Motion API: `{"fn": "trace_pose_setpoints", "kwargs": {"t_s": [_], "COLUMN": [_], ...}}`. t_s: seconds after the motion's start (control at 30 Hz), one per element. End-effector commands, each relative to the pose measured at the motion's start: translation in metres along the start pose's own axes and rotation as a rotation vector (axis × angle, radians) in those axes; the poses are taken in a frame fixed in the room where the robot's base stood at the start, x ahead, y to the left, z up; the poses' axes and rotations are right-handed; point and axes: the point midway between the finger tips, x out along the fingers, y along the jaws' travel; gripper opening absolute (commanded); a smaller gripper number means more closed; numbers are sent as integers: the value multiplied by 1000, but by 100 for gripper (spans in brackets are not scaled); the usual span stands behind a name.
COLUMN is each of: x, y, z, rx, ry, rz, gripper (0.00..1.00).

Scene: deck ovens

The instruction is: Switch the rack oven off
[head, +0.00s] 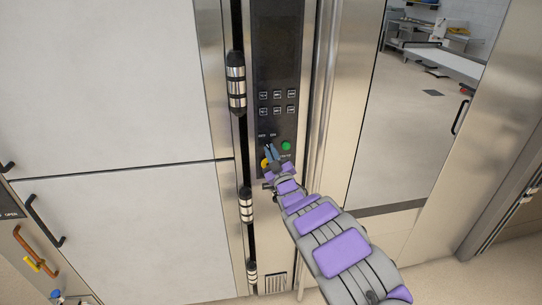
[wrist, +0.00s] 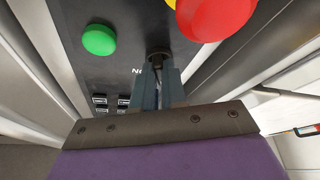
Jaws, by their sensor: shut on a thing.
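The rack oven's dark control panel (head: 278,55) stands upright on the steel front. Low on it my gripper (head: 271,152) reaches the panel beside the green button (head: 286,146). In the wrist view my gripper's two blue-grey fingers (wrist: 157,78) are shut on a small black switch knob (wrist: 158,54). The fingers hide part of the knob and the lettering under it, so its setting cannot be read. The green button (wrist: 99,40) and a red mushroom button (wrist: 205,18) on a yellow base flank the knob, apart from the fingers.
Several small keys (head: 277,103) sit above on the panel. A vertical steel bar (head: 318,85) runs just right of the panel. Black and silver hinges (head: 236,82) stick out on the left. A tall glazed door (head: 415,120) is to the right.

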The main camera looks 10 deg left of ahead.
Motion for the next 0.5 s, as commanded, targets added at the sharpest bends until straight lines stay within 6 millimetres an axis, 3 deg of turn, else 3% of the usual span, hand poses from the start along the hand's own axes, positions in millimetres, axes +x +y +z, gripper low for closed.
{"fn": "trace_pose_setpoints", "kwargs": {"t_s": [0.5], "x": [0], "y": [-2], "z": [-1], "rx": [-55], "ry": [1], "rz": [-27], "gripper": [0]}}
